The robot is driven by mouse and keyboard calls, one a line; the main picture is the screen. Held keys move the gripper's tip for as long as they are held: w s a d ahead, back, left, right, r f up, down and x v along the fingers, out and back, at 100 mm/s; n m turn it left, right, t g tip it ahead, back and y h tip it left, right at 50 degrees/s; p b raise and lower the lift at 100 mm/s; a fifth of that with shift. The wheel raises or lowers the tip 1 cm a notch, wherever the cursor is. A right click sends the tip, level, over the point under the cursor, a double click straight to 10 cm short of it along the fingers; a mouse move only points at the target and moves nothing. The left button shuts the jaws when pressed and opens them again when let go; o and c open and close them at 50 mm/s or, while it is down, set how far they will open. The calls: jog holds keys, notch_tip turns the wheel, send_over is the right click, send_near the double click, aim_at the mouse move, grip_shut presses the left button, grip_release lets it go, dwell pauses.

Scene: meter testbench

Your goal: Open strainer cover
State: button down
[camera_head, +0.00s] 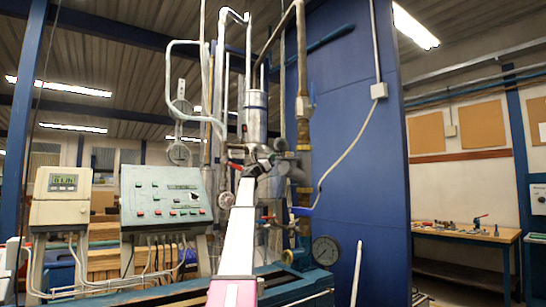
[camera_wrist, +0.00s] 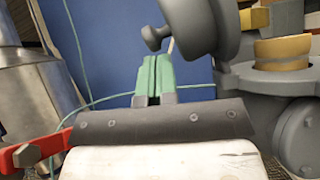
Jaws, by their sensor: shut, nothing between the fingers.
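The grey round part that looks like the strainer cover (camera_wrist: 208,22) is at the top of the wrist view, tilted. A small knob (camera_wrist: 155,37) sticks out from its left side. Below and to the right is the grey strainer body (camera_wrist: 265,85), with a brass-coloured ring (camera_wrist: 283,52) on it. My gripper (camera_wrist: 153,80) has green fingers closed together with nothing between them. Its tips are just below the knob; whether they touch it is unclear. In the head view my gripper (camera_head: 256,166) is at the pipework, and my arm hides much of the strainer area.
A red lever (camera_wrist: 32,154) is at the left of the wrist view, beside a silver metal vessel (camera_wrist: 35,85). A control panel (camera_head: 165,197) stands left of the pipes. A blue panel (camera_head: 352,130) stands behind, and a pressure gauge (camera_head: 325,250) sits low right.

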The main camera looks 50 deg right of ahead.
jog(key=d+f+v, duration=0.1)
jog(key=v, duration=1)
jog(key=shift+w+a+f, duration=0.25)
jog(key=shift+a+f, duration=0.05)
jog(key=shift+a, duration=0.05)
